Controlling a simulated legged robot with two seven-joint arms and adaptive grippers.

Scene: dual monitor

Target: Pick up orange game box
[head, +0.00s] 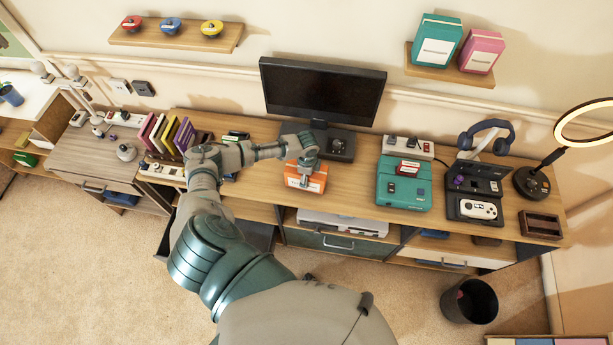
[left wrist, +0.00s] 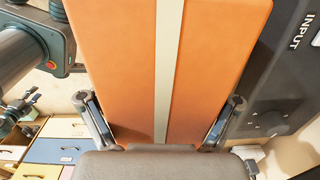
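The orange game box (head: 306,179) is near the front of the wooden desk, below the monitor, with a white label on its front. My left gripper (head: 303,167) is over it from above. In the left wrist view the orange box (left wrist: 165,60), with a pale stripe, fills the middle. The fingers of my left gripper (left wrist: 160,118) lie along its two opposite edges and appear to touch both. Whether the box's underside rests on the desk is hidden. My right gripper is not in view.
A monitor (head: 322,90) stands behind the box, with a dark console (head: 342,146) at its base. Upright colored cases (head: 168,135) stand to the left. Bare desk (head: 350,190) lies between the orange and teal boxes.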

